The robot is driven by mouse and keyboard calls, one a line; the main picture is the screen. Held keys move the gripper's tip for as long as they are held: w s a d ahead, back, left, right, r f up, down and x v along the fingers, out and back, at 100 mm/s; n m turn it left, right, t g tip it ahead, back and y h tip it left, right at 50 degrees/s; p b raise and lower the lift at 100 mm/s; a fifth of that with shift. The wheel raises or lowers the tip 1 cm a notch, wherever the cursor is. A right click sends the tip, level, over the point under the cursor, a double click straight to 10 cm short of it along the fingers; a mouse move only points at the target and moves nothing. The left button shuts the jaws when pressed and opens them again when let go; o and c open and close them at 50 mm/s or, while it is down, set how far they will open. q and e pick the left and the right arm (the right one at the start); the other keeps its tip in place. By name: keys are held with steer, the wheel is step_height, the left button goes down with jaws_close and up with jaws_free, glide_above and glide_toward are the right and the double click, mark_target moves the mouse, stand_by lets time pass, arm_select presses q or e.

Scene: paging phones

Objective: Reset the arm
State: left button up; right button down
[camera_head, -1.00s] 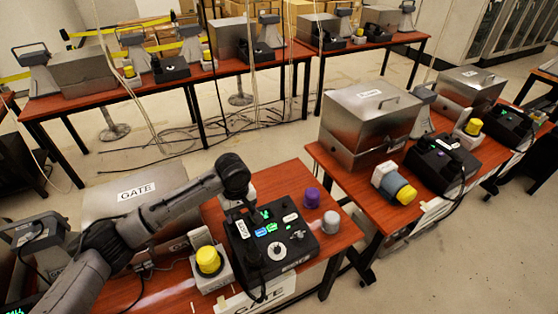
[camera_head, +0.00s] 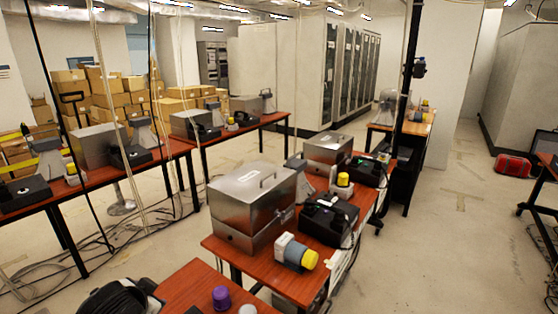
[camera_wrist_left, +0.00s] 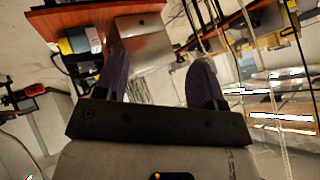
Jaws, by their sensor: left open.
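My left gripper (camera_wrist_left: 157,68) shows in the left wrist view with its two dark fingers wide apart and nothing between them. It hangs in open air, apart from the tables. My right arm and gripper are in neither view.
A red-brown table (camera_head: 215,243) ahead holds a metal box (camera_head: 250,205), a black phone unit (camera_head: 328,220) and a yellow-capped device (camera_head: 296,253). Open floor (camera_head: 455,235) lies to the right.

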arm_select(q)
steer(key=s+d+f+t+h, duration=0.1)
steer(key=s+d+t, duration=0.2)
steer(key=s+d, duration=0.45)
steer(key=s+f+n+g+h, duration=0.15)
steer(key=s+f+g, duration=0.25)
steer(key=s+f, duration=0.95)
steer(key=s+f+n+g, duration=0.2)
steer(key=s+f+g, duration=0.2)
steer(key=s+f, duration=0.95)
step_height(320, 180, up, 34)
steer(key=s+p, duration=0.2)
steer(key=p, duration=2.9)
steer(key=shift+s+d+p, duration=0.3)
steer(key=shift+s+p, duration=0.1)
steer(key=shift+r, duration=0.1)
